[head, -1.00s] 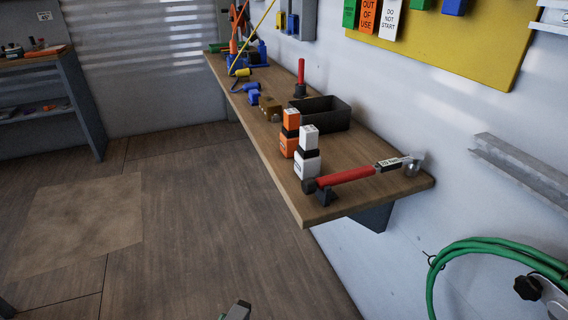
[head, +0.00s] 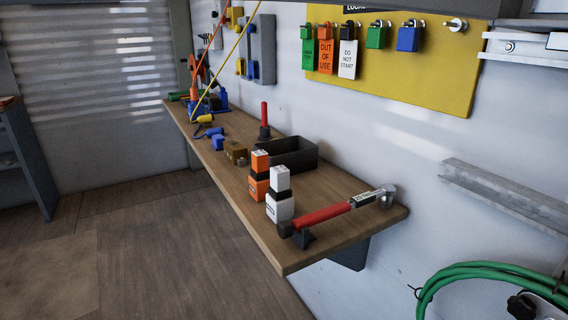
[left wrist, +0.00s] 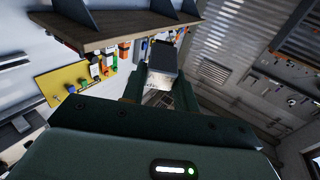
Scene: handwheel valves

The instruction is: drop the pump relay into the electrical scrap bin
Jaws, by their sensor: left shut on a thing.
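My left gripper (left wrist: 161,80) is shut on a small block with a dark grey face and a paler end, which I take to be the pump relay (left wrist: 163,57). It sits between the two fingers in the left wrist view, and its lower part is hidden. No label on it can be read. The head view shows neither of my grippers. No bin marked for electrical scrap shows. A dark open box (head: 298,153) stands on the wooden shelf, but I cannot tell what it is for.
The wooden shelf (head: 240,215) runs along the wall. It carries an orange bottle-like item (head: 259,178), a white one (head: 280,200) and a red-handled tool (head: 325,213). A yellow tag board (head: 420,80) and a green hose (head: 480,272) are on the wall. The floor at left is clear.

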